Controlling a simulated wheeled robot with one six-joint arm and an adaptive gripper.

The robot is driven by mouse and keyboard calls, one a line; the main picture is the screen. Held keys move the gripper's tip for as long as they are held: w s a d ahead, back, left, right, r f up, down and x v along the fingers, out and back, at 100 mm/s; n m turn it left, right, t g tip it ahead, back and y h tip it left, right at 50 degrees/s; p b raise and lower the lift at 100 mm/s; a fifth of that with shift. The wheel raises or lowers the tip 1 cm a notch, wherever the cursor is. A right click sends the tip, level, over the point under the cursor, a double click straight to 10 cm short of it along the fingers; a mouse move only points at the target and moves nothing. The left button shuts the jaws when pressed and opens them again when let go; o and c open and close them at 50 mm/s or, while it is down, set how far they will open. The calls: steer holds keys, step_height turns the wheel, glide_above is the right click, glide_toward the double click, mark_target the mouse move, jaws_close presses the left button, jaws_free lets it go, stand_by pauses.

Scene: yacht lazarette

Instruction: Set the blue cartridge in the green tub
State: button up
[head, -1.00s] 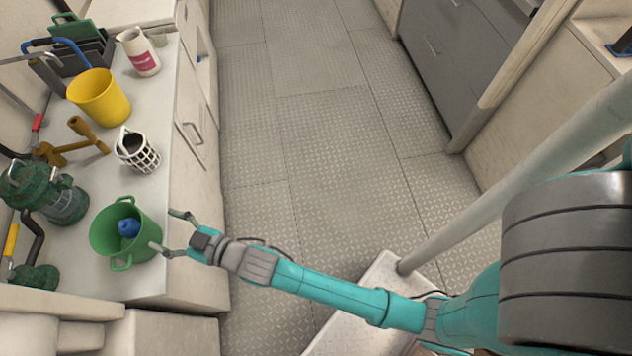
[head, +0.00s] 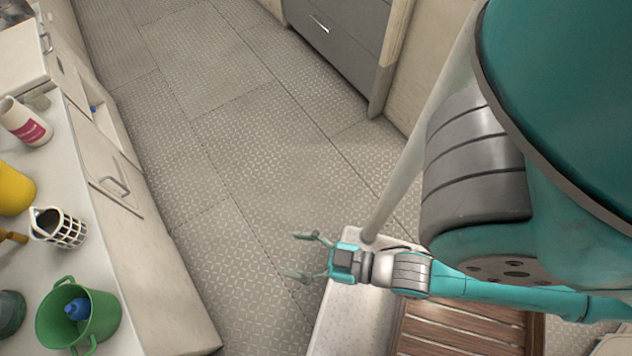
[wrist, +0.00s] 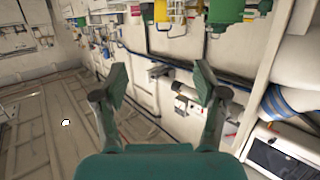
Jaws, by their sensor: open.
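The blue cartridge (head: 77,309) lies inside the green tub (head: 104,322), which stands on the counter at the lower left of the head view. Only the upper part of the cartridge shows above the tub's inside; its lower end is hidden. My gripper (head: 303,257) is open and empty, over the floor well to the right of the tub and clear of the counter. In the wrist view my gripper's two fingers (wrist: 160,85) stand wide apart with nothing between them.
The metal floor (head: 220,130) between the counter and the grey drawers (head: 340,35) is clear.

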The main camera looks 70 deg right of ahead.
steer(key=s+d+r+h, duration=0.1)
steer(key=s+r, duration=0.3)
steer(key=s, duration=0.1)
steer(key=shift+s+d+m+g, duration=0.2)
steer(key=shift+s+m+g, duration=0.1)
steer(key=shift+m, duration=0.1)
